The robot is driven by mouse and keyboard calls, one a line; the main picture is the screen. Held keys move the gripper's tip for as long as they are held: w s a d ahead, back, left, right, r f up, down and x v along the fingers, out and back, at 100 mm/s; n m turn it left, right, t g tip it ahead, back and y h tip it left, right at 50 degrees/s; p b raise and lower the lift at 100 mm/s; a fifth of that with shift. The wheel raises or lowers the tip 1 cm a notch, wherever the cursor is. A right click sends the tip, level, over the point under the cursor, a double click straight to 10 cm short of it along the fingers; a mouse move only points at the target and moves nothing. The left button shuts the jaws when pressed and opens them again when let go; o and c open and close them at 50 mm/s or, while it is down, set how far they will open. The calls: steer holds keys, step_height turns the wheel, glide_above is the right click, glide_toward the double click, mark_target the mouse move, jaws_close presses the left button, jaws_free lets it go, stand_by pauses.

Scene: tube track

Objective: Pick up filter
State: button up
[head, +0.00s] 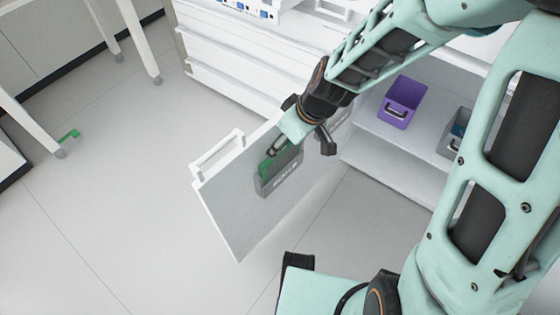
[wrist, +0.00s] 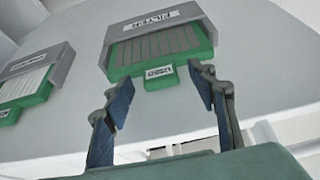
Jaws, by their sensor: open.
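The filter (wrist: 160,48) is a green frame with grey pleats, sitting in a grey holder with a label that appears upside down in the wrist view. A small green tab with a white label (wrist: 158,72) sticks out from its near edge. In the head view the filter (head: 265,169) shows as green in a grey holder on the open door, partly hidden by my wrist. My gripper (wrist: 162,86) is open and empty, its fingers on either side of the tab and apart from it. In the head view my gripper (head: 277,147) is just above the filter.
The white door (head: 222,200) stands open over clear floor. A second green and grey filter unit (wrist: 28,85) is at the left in the wrist view. A purple bin (head: 402,100) and a grey bin (head: 453,143) stand on the cabinet shelf (head: 372,121).

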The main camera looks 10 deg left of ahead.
steer(key=c, duration=1.3)
steer(key=shift+r, duration=0.15)
